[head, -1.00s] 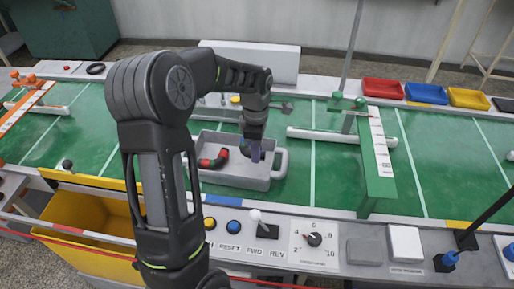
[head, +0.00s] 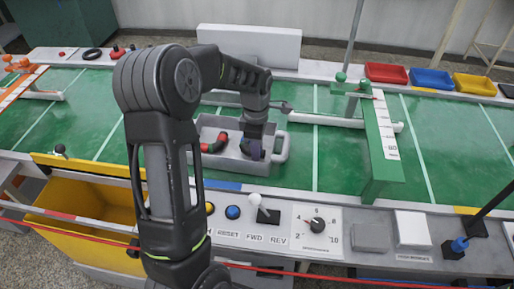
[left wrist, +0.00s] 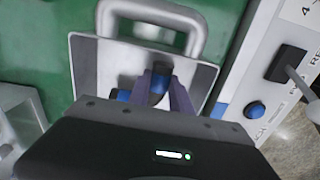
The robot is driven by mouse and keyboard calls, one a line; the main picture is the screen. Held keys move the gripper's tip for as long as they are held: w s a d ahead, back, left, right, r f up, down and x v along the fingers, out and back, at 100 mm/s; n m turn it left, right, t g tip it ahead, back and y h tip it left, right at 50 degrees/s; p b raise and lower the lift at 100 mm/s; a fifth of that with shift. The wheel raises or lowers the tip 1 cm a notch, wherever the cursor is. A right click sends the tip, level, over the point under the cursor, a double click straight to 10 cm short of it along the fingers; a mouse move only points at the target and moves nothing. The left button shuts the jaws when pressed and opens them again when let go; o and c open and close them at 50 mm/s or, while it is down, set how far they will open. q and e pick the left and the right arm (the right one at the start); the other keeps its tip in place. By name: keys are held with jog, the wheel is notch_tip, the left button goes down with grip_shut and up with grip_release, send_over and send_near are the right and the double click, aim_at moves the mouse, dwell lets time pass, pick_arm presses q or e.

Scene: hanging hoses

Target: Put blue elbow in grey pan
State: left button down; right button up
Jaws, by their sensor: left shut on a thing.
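The grey pan (head: 222,171) stands on the green belt, with its handle at its right end in the head view. It fills the upper middle of the left wrist view (left wrist: 92,62). My left gripper (head: 253,153) points down inside the right part of the pan, its purple fingers shut on the blue elbow (left wrist: 160,76). The elbow is dark with blue ends, and its other end shows left of the fingers in the wrist view. I cannot tell whether it touches the pan floor. My right gripper is not in view.
A red-ended dark elbow (head: 215,144) lies in the pan's left part. A green gate (head: 381,150) stands to the right on the belt. The control panel (head: 318,228) runs along the front. A yellow bin (head: 85,220) is at front left. Red, blue and yellow trays sit back right.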

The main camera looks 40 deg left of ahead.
pick_arm(q)
jog(key=c, duration=1.1)
grip_release()
notch_tip(320, 180, up, 8)
jog(key=shift+f, duration=0.1)
notch_tip(320, 180, up, 7)
jog(key=p, duration=0.5)
jog(key=shift+p, duration=0.3)
jog(key=shift+s+f, duration=0.1)
